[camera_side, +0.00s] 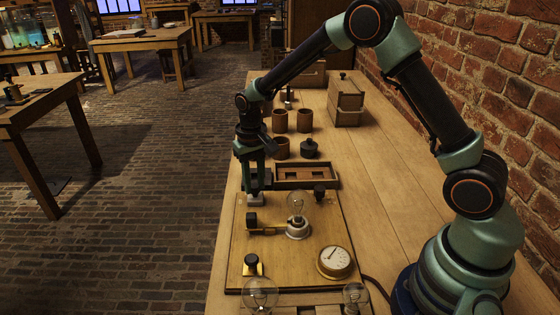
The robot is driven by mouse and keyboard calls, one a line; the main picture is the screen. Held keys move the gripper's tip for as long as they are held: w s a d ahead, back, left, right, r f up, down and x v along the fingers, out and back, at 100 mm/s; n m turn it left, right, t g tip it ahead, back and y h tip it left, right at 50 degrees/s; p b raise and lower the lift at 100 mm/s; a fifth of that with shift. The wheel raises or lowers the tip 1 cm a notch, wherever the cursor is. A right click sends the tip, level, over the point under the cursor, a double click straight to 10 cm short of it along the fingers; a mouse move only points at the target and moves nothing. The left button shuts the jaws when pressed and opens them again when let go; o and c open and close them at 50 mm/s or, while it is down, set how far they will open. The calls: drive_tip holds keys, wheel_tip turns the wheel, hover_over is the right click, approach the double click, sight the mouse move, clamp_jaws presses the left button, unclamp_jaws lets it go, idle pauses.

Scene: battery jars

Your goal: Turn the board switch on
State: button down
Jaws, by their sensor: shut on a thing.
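The wooden board (300,262) lies on the bench and carries a bulb, a gauge and dark-knobbed fittings. A brass strip (270,229) with a black knob (251,219) at its left end lies near the bulb and looks like the switch; its on or off position is not clear. My gripper (257,190) points down over the back left corner of the board, behind that knob and apart from it. It is shut on a small grey piece (255,200), mostly hidden by the fingers. I cannot tell whether the piece touches the board.
A bulb (296,203) stands in the board's middle, with a gauge (335,261) at front right and a black knob (251,262) at front left. Behind are a wooden tray (333,176), brown jars (279,121) and a wooden box (345,102).

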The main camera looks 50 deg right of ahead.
sight(254, 185)
drive_tip(key=shift+r+m, duration=0.1)
drive_tip(key=shift+m, duration=0.9)
drive_tip(key=c, duration=0.6)
unclamp_jaws()
wheel_tip(254, 185, up, 12)
drive_tip(key=shift+r, duration=0.1)
